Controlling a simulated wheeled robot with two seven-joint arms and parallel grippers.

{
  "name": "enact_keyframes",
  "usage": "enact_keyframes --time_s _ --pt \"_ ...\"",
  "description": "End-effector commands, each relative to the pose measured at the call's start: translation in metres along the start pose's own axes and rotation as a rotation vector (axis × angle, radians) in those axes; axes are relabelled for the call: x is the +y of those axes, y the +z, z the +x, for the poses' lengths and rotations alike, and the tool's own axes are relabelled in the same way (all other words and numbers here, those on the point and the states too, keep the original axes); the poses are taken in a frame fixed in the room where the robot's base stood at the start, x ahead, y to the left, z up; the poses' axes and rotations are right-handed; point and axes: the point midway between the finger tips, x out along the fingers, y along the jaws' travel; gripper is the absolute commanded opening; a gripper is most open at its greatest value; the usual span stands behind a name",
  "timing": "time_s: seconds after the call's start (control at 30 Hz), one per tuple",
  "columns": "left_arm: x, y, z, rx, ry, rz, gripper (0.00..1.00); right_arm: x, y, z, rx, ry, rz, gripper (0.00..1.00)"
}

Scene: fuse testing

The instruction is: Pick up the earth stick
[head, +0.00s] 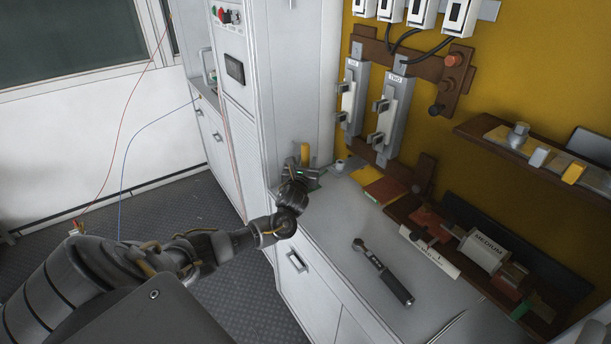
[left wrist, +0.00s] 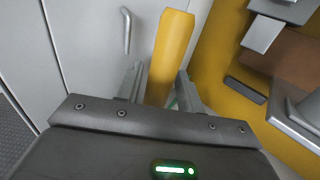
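The earth stick appears to be the yellow upright bar (head: 305,152) at the counter's back left corner, beside the tall grey cabinet. In the left wrist view its yellow upper part (left wrist: 172,48) rises between my two fingers. My left gripper (head: 303,174) is at the bar's lower visible part. In the left wrist view the fingers of my left gripper (left wrist: 162,88) stand apart on either side of the bar, with a narrow gap at the right finger. The bar's lower end is hidden by the gripper. My right gripper is not in view.
A torque wrench (head: 383,272) lies on the grey counter (head: 325,222). The tall cabinet (head: 262,110) stands close to the gripper's left. Fuse holders (head: 388,118) hang on the yellow wall. A rack with a MEDIUM box (head: 482,250) is at the right.

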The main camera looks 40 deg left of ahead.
Motion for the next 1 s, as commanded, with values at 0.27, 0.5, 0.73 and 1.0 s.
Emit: enact_keyframes --time_s 0.27,0.5,0.73,1.0 --pt "0.000 0.000 0.000 0.000 0.000 0.001 0.00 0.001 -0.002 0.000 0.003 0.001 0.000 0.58" --pt "0.000 0.000 0.000 0.000 0.000 0.001 0.00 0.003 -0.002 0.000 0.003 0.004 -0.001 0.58" --pt "0.000 0.002 0.000 -0.003 0.000 -0.001 0.00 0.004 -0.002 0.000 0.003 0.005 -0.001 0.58" --pt "0.000 0.016 0.001 -0.007 0.000 -0.003 0.00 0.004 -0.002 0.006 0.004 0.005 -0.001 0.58"
